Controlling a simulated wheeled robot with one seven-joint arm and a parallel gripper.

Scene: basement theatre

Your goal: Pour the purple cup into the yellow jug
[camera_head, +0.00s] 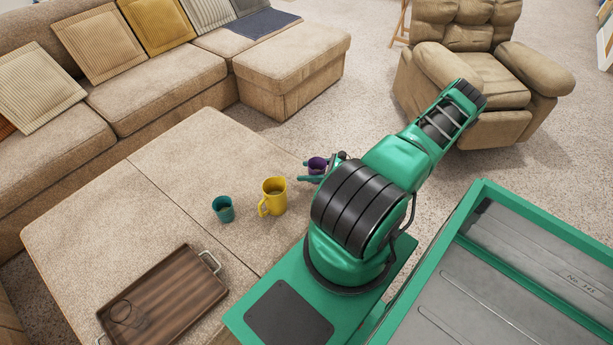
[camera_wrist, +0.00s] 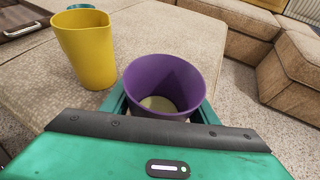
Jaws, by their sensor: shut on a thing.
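The purple cup (camera_head: 317,165) is held in my gripper (camera_head: 312,172), close to the right edge of the low table. In the wrist view the cup (camera_wrist: 170,80) is between the fingers, roughly upright, and a pale content shows at its bottom. The yellow jug (camera_head: 274,195) stands upright on the table to the left of the cup, its handle toward the lower left. The jug also shows at the left of the wrist view (camera_wrist: 86,50), apart from the cup. My gripper is shut on the purple cup; its fingertips are partly hidden behind the cup.
A teal cup (camera_head: 223,208) stands left of the jug. A wooden tray (camera_head: 190,300) with metal handles lies at the table's near side. The tan table (camera_head: 130,200) is otherwise clear. A sofa (camera_head: 160,85) runs behind it, and a recliner (camera_head: 480,80) stands at the right.

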